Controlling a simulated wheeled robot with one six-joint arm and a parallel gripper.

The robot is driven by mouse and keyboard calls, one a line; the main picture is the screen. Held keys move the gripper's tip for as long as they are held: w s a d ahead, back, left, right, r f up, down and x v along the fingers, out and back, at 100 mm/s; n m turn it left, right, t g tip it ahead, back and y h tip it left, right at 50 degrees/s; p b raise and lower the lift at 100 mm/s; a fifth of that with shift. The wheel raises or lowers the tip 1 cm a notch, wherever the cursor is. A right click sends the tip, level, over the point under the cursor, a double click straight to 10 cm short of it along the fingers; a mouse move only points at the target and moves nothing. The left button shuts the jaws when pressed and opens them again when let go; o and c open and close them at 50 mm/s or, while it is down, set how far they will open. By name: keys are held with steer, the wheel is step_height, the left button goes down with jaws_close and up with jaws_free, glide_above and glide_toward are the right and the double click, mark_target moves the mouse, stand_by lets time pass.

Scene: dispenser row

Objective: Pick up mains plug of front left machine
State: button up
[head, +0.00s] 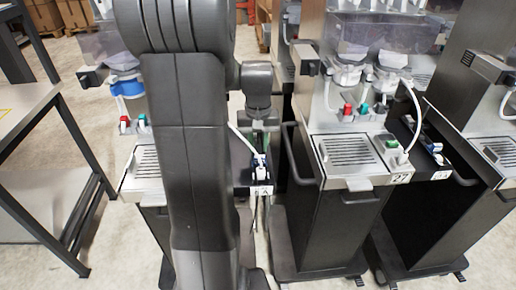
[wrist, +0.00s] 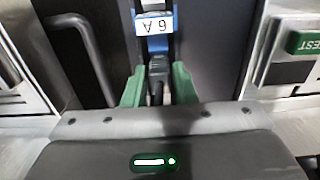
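The front left machine (head: 150,165) stands partly behind my arm in the head view. A holder with a white label (head: 262,190) is on its right side, with a blue and white part above the label and cords hanging below. In the wrist view a dark plug-like piece (wrist: 158,72) lies in front of the blue holder part and the label (wrist: 154,26). My gripper (wrist: 158,88) has its green fingers on both sides of this dark piece. Whether they touch it cannot be told. In the head view the gripper (head: 265,133) is mostly hidden, just above the holder.
A second machine (head: 345,155) stands close on the right, with a dark handle bar (head: 297,155) facing the gap. Another machine (head: 480,130) is at far right. A metal table (head: 25,115) is at left. Bare floor (head: 120,240) shows between table and machines.

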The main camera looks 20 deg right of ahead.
mark_target(258, 143)
jaws_close()
steer(key=shift+r, duration=0.15)
step_height(258, 143, up, 10)
steer(key=shift+f, duration=0.1)
steer(key=shift+r+p, duration=1.05)
steer(key=shift+p, duration=0.15)
stand_by(0.8)
step_height(258, 143, up, 3)
steer(key=p, duration=0.3)
steer(key=shift+f, duration=0.1)
